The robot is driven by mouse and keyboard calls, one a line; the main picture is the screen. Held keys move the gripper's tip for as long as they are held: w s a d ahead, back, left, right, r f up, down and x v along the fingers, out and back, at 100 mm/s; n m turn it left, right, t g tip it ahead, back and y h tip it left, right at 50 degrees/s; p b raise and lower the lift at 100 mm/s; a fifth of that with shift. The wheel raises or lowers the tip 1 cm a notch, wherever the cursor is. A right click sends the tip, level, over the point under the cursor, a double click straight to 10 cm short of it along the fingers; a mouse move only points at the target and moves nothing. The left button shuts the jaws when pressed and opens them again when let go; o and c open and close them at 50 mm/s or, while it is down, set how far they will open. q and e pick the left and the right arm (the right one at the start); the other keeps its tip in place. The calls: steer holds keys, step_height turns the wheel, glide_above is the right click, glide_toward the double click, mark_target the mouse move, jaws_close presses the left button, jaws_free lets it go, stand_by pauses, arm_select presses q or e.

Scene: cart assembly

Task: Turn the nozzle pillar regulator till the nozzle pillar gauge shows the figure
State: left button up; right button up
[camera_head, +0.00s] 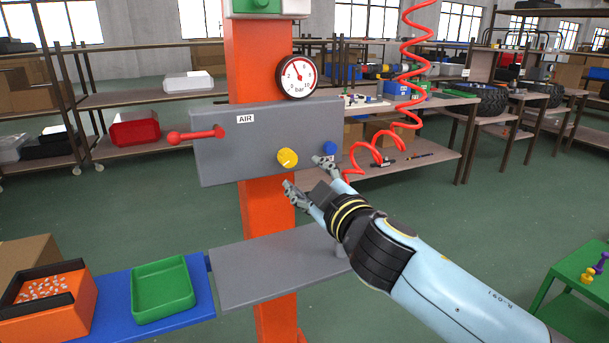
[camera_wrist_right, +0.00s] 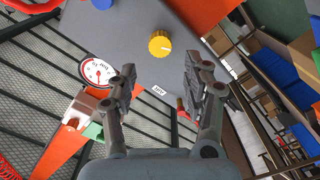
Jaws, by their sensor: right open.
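The yellow regulator knob (camera_head: 287,157) sits on the front of the grey AIR panel (camera_head: 225,160) on the orange pillar. It also shows in the right wrist view (camera_wrist_right: 160,45), with a pale mark on its face. The round white gauge (camera_head: 297,77) stands above the panel; its red needle points up and slightly left, and the exact value is too small to tell. It also shows in the wrist view (camera_wrist_right: 97,72). My right gripper (camera_head: 306,176) is open and empty, its fingers spread in front of the knob, apart from it. My left gripper is not in view.
A red lever (camera_head: 195,135) sticks out at the panel's left, and a blue fitting (camera_head: 329,148) with a red coiled hose (camera_head: 413,75) is at its right. A grey shelf (camera_head: 270,272) lies below. A green tray (camera_head: 162,290) and an orange bin (camera_head: 75,318) stand lower left.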

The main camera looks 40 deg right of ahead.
mark_target(290, 161)
steer(key=p+x, duration=0.1)
steer(key=x, duration=0.7)
steer(key=shift+w+r, duration=0.1)
steer(key=shift+w, duration=0.3)
steer(key=shift+c, duration=0.9)
steer(key=c, duration=0.5)
steer(key=m, duration=0.6)
steer(key=shift+m, duration=0.4)
steer(key=m, duration=0.5)
steer(key=shift+m, duration=0.3)
steer(key=o, duration=0.9)
